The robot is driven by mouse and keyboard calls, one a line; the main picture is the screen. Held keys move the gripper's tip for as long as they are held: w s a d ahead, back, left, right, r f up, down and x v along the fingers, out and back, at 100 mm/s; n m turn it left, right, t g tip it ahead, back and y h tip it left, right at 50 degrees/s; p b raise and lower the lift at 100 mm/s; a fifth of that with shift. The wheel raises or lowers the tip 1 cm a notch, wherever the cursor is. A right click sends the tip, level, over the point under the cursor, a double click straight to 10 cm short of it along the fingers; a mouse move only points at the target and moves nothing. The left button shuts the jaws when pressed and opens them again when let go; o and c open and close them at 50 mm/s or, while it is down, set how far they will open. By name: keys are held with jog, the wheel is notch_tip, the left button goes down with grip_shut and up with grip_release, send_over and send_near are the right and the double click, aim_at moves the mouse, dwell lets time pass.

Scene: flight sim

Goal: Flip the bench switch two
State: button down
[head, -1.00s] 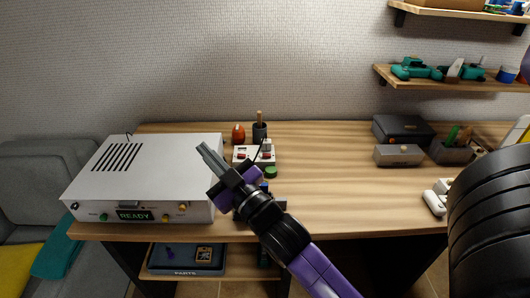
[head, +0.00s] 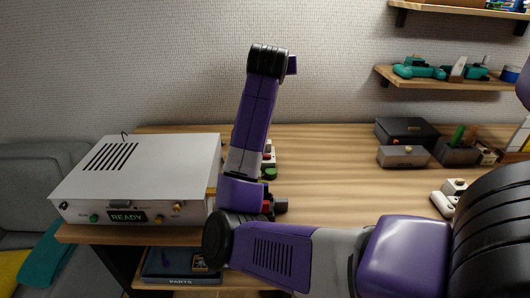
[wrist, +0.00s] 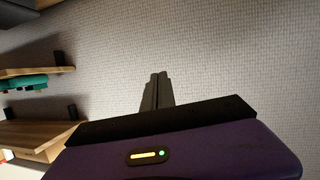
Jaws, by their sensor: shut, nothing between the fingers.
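A small white panel with red parts (head: 268,157) stands on the bench, mostly hidden behind my raised arm; I cannot make out bench switch two on it. A white box (head: 150,180) with a lit READY display stands at the bench's left end, with small coloured knobs on its front. In the wrist view my gripper (wrist: 157,92) is shut and empty, its fingers pointing at the bare grey wall. In the head view its fingers are hidden behind my wrist, high above the bench and apart from the panel.
The wooden bench (head: 340,180) is clear in the middle. A dark case (head: 405,132), a small grey box (head: 402,156) and a pen holder (head: 456,149) stand at the back right. Wall shelves (head: 450,84) hang at the upper right. A parts tray (head: 180,278) sits below.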

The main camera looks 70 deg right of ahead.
notch_tip(320, 180, down, 4)
jog(key=s+a+y, duration=0.1)
jog(key=y, duration=0.4)
jog(key=g+y, duration=0.1)
jog(key=y, duration=0.5)
send_near(267, 157)
jog(key=shift+n, duration=0.4)
jog(key=x, duration=0.4)
jog(key=w+b+x, duration=0.1)
jog(key=x, duration=0.1)
jog(key=shift+w+d+f, duration=0.1)
jog(key=shift+w+d, duration=0.1)
jog(key=shift+d, duration=0.2)
